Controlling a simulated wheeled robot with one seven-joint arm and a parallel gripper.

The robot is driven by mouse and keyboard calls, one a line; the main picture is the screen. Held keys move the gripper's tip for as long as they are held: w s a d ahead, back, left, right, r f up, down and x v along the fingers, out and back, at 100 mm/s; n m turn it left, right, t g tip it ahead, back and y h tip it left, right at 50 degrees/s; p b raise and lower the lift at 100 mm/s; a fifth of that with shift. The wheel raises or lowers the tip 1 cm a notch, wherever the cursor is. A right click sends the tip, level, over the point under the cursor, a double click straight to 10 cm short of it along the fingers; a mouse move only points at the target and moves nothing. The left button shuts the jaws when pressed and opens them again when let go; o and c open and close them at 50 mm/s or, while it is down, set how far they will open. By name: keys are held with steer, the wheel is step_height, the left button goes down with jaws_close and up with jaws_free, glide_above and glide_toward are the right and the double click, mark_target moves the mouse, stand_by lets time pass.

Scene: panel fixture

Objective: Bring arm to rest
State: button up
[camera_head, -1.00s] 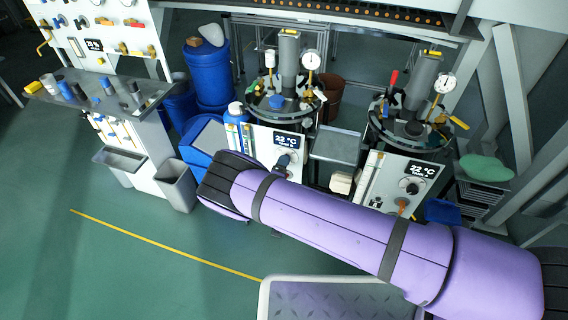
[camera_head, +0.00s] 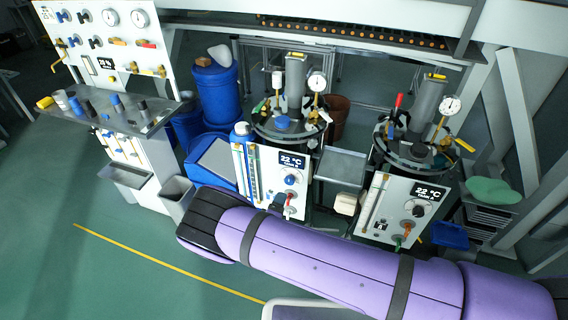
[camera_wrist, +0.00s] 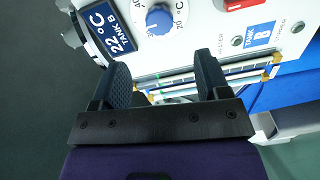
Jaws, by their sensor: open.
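My arm (camera_head: 330,265), purple with black bands, stretches across the lower right of the head view. My gripper (camera_wrist: 163,78) shows in the wrist view with its two dark ribbed fingers well apart and nothing held between them. Beyond the fingers is the white Tank B panel, with a blue knob (camera_wrist: 159,19) and a 22 °C display (camera_wrist: 108,28). That panel (camera_head: 268,178) also shows in the head view, just behind my arm. I cannot tell from these frames whether the fingers touch the panel.
A second tank panel (camera_head: 398,208) stands to the right. A gauge board (camera_head: 105,40) with a cluttered shelf (camera_head: 110,108) is at the left. Blue barrels (camera_head: 214,85) stand behind. The green floor (camera_head: 100,275) at lower left is clear, crossed by a yellow line.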

steer(key=w+d+r+m+g+h, duration=0.3)
steer(key=d+r+m+g+h, duration=0.15)
steer(key=r, duration=0.55)
steer(key=w+d+r+m+g+h, duration=0.25)
steer(key=d+r, duration=0.25)
steer(key=r, duration=0.6)
steer(key=s+d+r+m+g+y, duration=0.1)
steer(key=s+d+r+m+g, duration=0.2)
steer(key=d+r, duration=0.55)
steer(key=s+d+r+m+g+y, duration=0.15)
steer(key=d+r+g, duration=0.4)
steer(key=r, duration=0.55)
steer(key=s+d+r+m+y, duration=0.2)
steer(key=s+d+r+y, duration=0.3)
steer(key=s+d+r, duration=0.7)
steer(key=s+r+t+y, duration=0.1)
steer(key=s+r, duration=0.3)
steer(key=s, duration=0.5)
steer(key=s+r+t+y, duration=0.2)
steer(key=s+r+y, duration=0.1)
steer(key=s, duration=0.7)
steer(key=shift+s+d+r, duration=0.2)
steer(key=shift+d+r, duration=0.1)
steer(key=shift+r, duration=0.2)
